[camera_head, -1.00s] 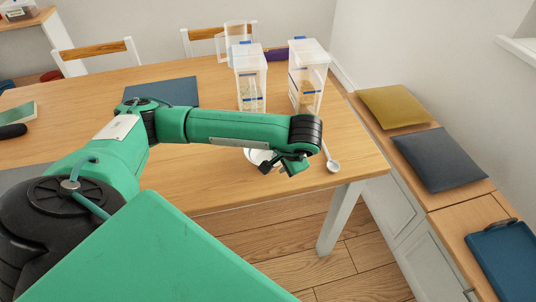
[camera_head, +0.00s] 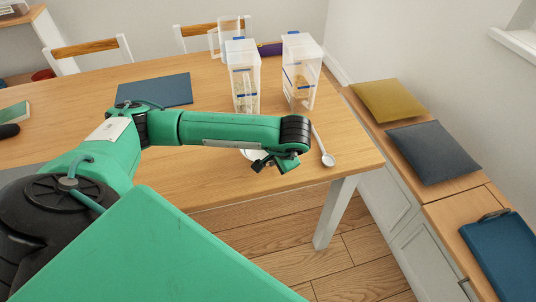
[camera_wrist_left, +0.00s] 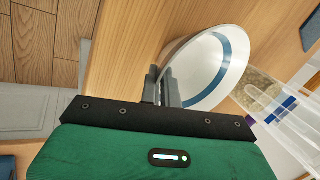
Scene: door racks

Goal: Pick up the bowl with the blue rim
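The white bowl (camera_wrist_left: 193,82) has a blue band inside near its rim and fills the upper middle of the left wrist view. In the head view only a white sliver of the bowl (camera_head: 250,155) shows, mostly hidden behind my left arm. My left gripper (camera_wrist_left: 161,88) has its two dark fingers close together at the bowl's near side. One finger is outside and one inside, with the wall between them, so it looks shut on the wall. The left gripper (camera_head: 273,163) also shows in the head view, pointing down near the table's front edge. My right gripper is not in view.
Two clear containers (camera_head: 242,80) (camera_head: 301,75) with blue trim stand behind the bowl. A white spoon or ladle (camera_head: 328,159) lies to its right. A blue mat (camera_head: 160,90) lies left on the wooden table (camera_head: 205,193). A cushioned bench (camera_head: 435,152) runs along the right wall.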

